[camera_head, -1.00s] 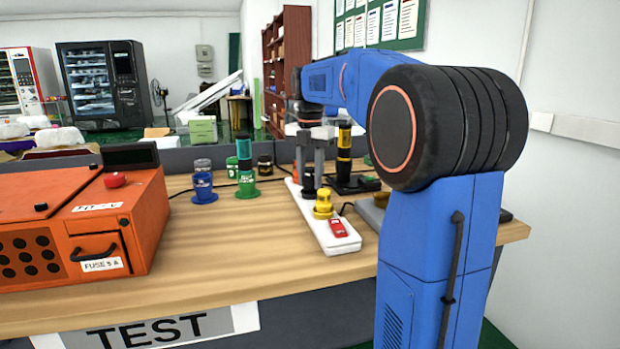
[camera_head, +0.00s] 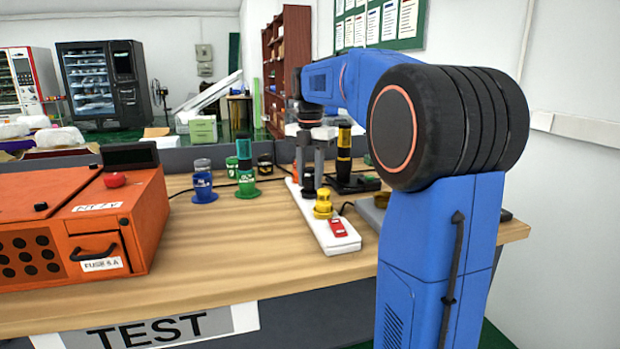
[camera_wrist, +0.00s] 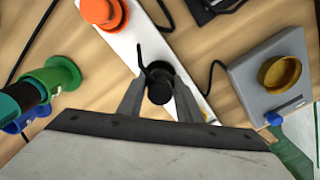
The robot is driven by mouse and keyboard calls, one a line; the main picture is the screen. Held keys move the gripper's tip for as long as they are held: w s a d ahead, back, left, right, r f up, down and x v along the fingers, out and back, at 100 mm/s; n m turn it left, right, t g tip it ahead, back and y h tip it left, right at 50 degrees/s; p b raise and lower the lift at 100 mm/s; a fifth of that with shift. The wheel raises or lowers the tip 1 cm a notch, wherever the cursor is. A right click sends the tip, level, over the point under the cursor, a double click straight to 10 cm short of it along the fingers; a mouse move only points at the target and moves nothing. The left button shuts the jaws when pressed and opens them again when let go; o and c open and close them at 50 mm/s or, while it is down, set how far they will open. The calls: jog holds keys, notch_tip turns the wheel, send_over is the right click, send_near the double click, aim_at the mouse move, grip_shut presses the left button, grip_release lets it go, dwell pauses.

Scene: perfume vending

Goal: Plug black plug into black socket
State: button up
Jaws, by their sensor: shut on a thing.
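My gripper (camera_head: 309,182) is over the white power strip (camera_head: 335,240), its two grey fingers pointing down and shut on the black plug (camera_head: 308,178). In the wrist view the black plug (camera_wrist: 159,92) shows as a dark round body between the fingertips (camera_wrist: 158,100), over the white strip (camera_wrist: 145,40). The black socket cannot be told apart clearly from the plug; the plug and fingers cover that part of the strip. Whether the plug is seated cannot be told. A yellow plug (camera_head: 323,204) stands nearer the strip's red switch (camera_head: 338,228).
An orange plug (camera_wrist: 103,12) stands farther along the strip. Green (camera_head: 246,182) and blue (camera_head: 204,188) pieces stand to the left. An orange tester (camera_head: 140,225) fills the table's left. Front wood is clear.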

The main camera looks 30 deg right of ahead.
jog(key=shift+s+f, duration=0.1)
jog(key=shift+f, duration=0.85)
dwell(1.3)
jog(key=o, duration=1.2)
jog(key=shift+a, duration=0.1)
jog(key=c, duration=0.4)
jog(key=shift+o, duration=0.5)
jog(key=shift+r, duration=0.4)
jog(key=o, duration=0.3)
jog(key=shift+r, duration=3.3)
